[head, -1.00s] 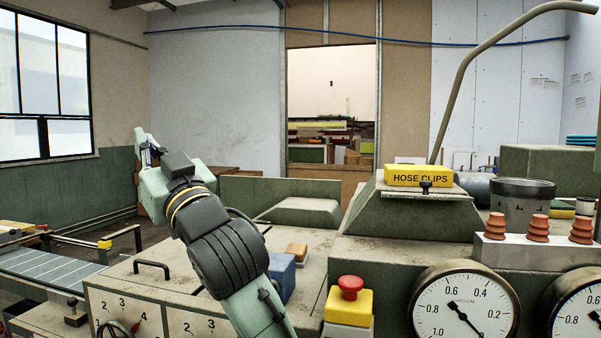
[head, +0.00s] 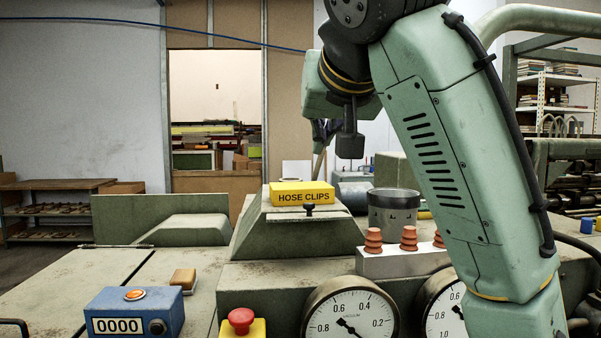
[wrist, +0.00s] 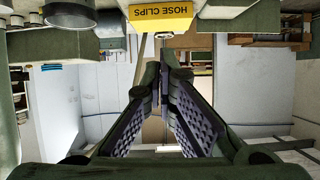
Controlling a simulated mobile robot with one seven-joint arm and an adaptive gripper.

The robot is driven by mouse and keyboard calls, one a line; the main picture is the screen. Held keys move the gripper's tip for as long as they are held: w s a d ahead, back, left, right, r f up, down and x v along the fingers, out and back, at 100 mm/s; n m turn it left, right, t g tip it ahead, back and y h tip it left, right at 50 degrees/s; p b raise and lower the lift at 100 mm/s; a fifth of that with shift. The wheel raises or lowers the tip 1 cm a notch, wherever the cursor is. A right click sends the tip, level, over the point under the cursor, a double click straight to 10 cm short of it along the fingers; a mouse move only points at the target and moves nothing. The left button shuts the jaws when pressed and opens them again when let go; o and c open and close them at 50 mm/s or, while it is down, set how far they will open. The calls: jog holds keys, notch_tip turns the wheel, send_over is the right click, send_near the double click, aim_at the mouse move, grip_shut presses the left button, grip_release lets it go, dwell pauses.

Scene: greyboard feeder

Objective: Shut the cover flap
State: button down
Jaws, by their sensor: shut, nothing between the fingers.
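I cannot single out the cover flap with certainty. A flat grey-green panel (head: 60,280) lies level on the machine top at the left, with a thin hinge-like strip at its far edge. A small plate with a dark knob (head: 309,210) sits on the sloped housing (head: 290,235), below the yellow HOSE CLIPS box (head: 302,193). My gripper (head: 322,138) is partly hidden behind my arm, above and right of that box. In the wrist view its fingers (wrist: 160,65) meet at the tips, empty. The yellow box (wrist: 161,18) appears upside down there, beyond the fingertips.
A blue counter box (head: 135,313), a red stop button (head: 241,319) and pressure gauges (head: 350,312) line the front. Orange bellows cups (head: 408,238) and a dark round pot (head: 393,212) stand right of the housing. Open air lies above the left panel.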

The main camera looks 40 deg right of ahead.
send_over(315, 217)
jog(key=w, duration=0.1)
jog(key=f, duration=0.3)
jog(key=d+f, duration=0.1)
jog(key=f, duration=0.1)
jog(key=shift+w+f, duration=0.1)
jog(key=shift+w, duration=0.05)
jog(key=b, duration=0.1)
jog(key=f+b, duration=0.2)
jog(key=shift+s+a+f, duration=0.25)
jog(key=shift+s+a, duration=0.05)
jog(key=shift+s, duration=0.05)
jog(key=shift+s+a+f+b, duration=0.1)
jog(key=shift+a+f+b, duration=0.05)
jog(key=shift+f+b, duration=0.35)
jog(key=shift+f+b, duration=0.2)
jog(key=shift+b, duration=0.2)
jog(key=shift+s+a+t, duration=0.15)
jog(key=shift+a+t, duration=0.05)
jog(key=shift+t, duration=0.1)
jog(key=shift+s+h+b, duration=0.1)
jog(key=shift+h+b, duration=0.2)
jog(key=shift+b, duration=0.1)
